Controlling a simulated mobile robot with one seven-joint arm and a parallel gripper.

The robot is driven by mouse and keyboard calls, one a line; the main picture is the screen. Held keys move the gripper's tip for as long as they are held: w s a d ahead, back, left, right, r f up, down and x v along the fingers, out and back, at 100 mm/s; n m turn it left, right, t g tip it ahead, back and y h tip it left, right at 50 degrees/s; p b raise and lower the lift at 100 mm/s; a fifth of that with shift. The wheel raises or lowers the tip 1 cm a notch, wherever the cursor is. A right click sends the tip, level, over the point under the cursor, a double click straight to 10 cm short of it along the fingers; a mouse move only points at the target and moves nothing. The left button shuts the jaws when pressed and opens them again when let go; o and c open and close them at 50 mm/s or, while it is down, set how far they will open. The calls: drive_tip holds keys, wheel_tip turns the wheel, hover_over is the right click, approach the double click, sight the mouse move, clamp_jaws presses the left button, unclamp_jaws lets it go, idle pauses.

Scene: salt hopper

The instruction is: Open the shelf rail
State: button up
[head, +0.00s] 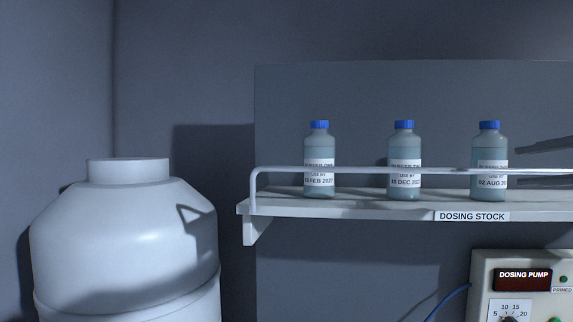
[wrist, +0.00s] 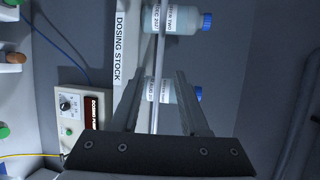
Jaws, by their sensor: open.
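The shelf rail (head: 350,169) is a pale bar along the front of the white shelf (head: 350,205), bent down at its left end to the shelf. It stands raised in front of the bottles. In the wrist view the rail (wrist: 158,55) runs up the picture between my fingers. My gripper (head: 520,165) enters from the right edge, one finger above the rail's height and one below. In the wrist view my gripper (wrist: 160,80) is open, its fingers on either side of the rail, with a gap visible. Whether a finger touches it, I cannot tell.
Three blue-capped bottles stand behind the rail: left (head: 319,180), middle (head: 404,182) and right (head: 489,184). The right one is nearest my fingers. A dosing pump (head: 482,285) is below the shelf. A large white drum (head: 125,230) stands at left.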

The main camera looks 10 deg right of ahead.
sight(488, 171)
drive_tip(key=p+x, duration=0.1)
drive_tip(key=x, duration=0.8)
drive_tip(key=shift+w+p, duration=0.15)
drive_tip(key=shift+p, duration=0.2)
clamp_jaws()
idle(0.9)
